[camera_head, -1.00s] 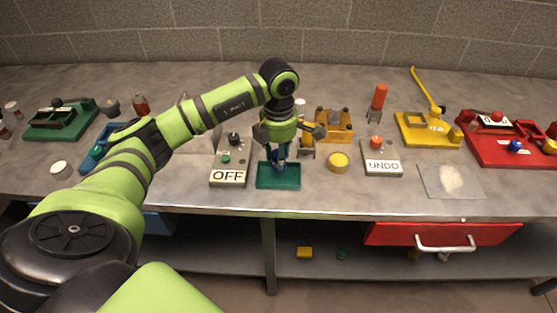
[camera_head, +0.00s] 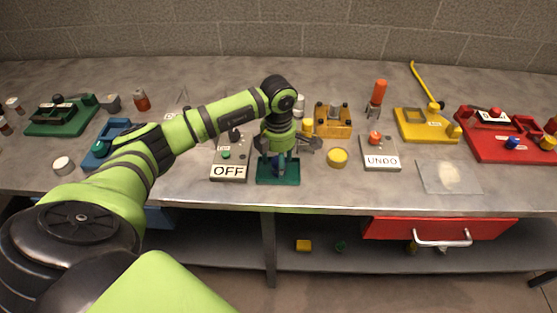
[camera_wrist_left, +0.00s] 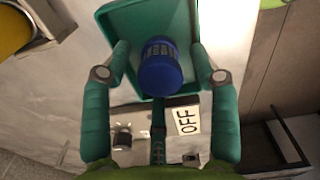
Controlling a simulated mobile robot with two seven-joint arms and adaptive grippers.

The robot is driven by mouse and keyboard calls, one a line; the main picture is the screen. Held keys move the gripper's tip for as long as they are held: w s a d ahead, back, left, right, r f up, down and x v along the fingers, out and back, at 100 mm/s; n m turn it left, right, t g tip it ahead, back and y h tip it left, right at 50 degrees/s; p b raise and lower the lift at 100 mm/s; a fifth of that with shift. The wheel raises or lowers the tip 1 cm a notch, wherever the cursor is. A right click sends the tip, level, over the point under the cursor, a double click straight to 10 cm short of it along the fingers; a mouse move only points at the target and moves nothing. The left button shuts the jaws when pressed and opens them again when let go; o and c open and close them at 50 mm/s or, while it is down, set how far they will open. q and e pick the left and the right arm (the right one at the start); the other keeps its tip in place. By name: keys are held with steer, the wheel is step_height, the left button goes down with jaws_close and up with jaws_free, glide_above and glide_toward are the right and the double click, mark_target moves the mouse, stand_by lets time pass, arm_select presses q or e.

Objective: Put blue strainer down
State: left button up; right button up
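The blue strainer (camera_head: 277,168) is a small blue cylinder in the green tray (camera_head: 290,181) at the front middle of the bench. In the left wrist view the strainer (camera_wrist_left: 160,70) stands against the floor of the tray (camera_wrist_left: 120,22). My left gripper (camera_head: 278,158) is over the tray, pointing down. In the wrist view its two fingers (camera_wrist_left: 160,50) are spread on either side of the strainer, with a visible gap at each side. The strainer is partly hidden by the gripper in the head view. My right gripper is out of view.
An OFF button box (camera_head: 229,170) stands just left of the tray. A yellow round piece (camera_head: 337,158) and an UNDO box (camera_head: 381,158) are to the right. A yellow-orange fixture (camera_head: 333,121) is behind. Bare bench lies between the OFF box and the blue fixture (camera_head: 100,150).

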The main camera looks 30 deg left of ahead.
arm_select(q)
steer(key=shift+r, duration=0.25)
steer(key=shift+w+r, duration=0.1)
steer(key=shift+r, duration=0.25)
step_height(320, 180, up, 11)
steer(key=b, duration=0.3)
